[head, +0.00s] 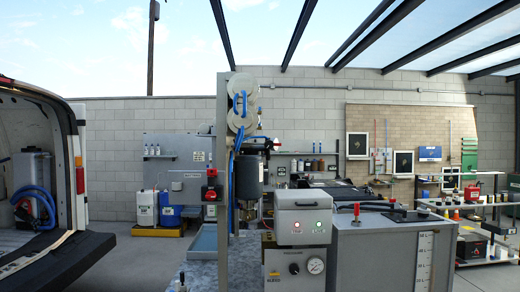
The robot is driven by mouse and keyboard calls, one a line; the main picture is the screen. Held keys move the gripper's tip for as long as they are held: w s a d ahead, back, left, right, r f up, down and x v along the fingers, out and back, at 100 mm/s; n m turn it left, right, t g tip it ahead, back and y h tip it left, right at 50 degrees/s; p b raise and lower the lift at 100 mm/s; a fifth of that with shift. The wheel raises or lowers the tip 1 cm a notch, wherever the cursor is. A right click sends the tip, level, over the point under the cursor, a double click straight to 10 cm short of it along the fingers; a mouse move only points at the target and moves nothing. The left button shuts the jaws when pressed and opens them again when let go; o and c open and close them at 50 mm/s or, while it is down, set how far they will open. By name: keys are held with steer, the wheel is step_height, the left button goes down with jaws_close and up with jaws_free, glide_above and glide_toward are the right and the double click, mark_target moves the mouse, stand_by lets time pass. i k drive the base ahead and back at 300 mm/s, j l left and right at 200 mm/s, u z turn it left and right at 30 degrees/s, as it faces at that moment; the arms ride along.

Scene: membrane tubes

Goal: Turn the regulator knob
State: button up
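A small dark round knob (294,268) sits on the front of a grey cabinet (278,283), left of a round white-faced gauge (316,266). It looks like the regulator knob, but it is too small to tell how it is turned. Above it is a grey control box (303,207) with a red and a green light. A red-topped fitting (356,211) stands on the grey tank to the right; I cannot tell whether it also turns. I cannot make out my gripper in the head view.
A grey post (223,150) stands left of the cabinet, with white round housings (243,90) and blue hoses beside it. A grey tank (385,255) with a level scale fills the right foreground. An open van (40,190) is at left. Floor shows between van and bench.

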mark_target(269, 145)
steer(key=i+j, duration=0.1)
steer(key=i, duration=1.3)
steer(key=j, duration=0.05)
